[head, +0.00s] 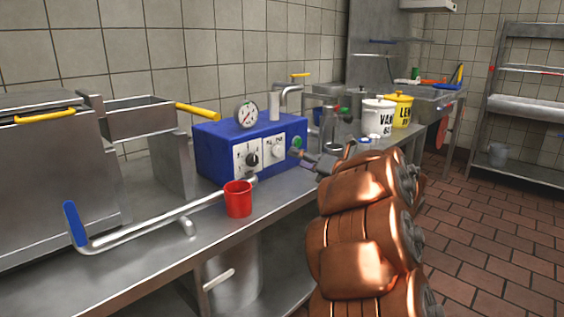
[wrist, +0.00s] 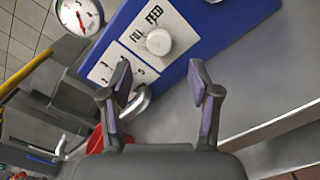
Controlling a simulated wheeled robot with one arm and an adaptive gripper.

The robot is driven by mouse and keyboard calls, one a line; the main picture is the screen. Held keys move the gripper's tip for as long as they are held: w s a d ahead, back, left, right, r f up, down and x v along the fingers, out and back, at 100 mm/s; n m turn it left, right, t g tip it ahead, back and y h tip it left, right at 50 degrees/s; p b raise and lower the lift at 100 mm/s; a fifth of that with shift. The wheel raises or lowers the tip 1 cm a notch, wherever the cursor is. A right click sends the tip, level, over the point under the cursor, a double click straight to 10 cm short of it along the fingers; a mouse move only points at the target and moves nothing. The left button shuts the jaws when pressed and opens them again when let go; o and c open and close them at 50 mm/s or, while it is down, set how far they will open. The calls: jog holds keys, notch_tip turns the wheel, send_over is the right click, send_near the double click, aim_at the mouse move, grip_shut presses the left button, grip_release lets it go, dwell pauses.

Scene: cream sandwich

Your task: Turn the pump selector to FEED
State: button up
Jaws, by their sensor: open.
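The blue pump box (head: 212,150) stands on the steel counter. The pump selector is a white round knob (head: 278,151) on a white plate on its front. In the wrist view the knob (wrist: 158,42) sits beside the printed words FILL and FEED, FILL at its left and FEED above it. Which word it points at is too small to tell. My gripper (head: 303,162) is in front of the box, just right of the knob. In the wrist view my gripper (wrist: 160,76) is open and empty, its fingers apart and the knob beyond the gap, not touched.
A black numbered dial (head: 252,159) is left of the selector, partly hidden by a finger in the wrist view. A gauge (head: 246,115) tops the box. A red cup (head: 238,199) stands in front, beside a long pipe (head: 150,226). White and yellow tubs (head: 378,119) stand right.

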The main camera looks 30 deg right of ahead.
aim_at(280, 152)
jog(key=shift+b+x, duration=0.8)
jog(key=shift+x, duration=3)
jog(key=shift+c, duration=0.3)
jog(key=c, duration=1.1)
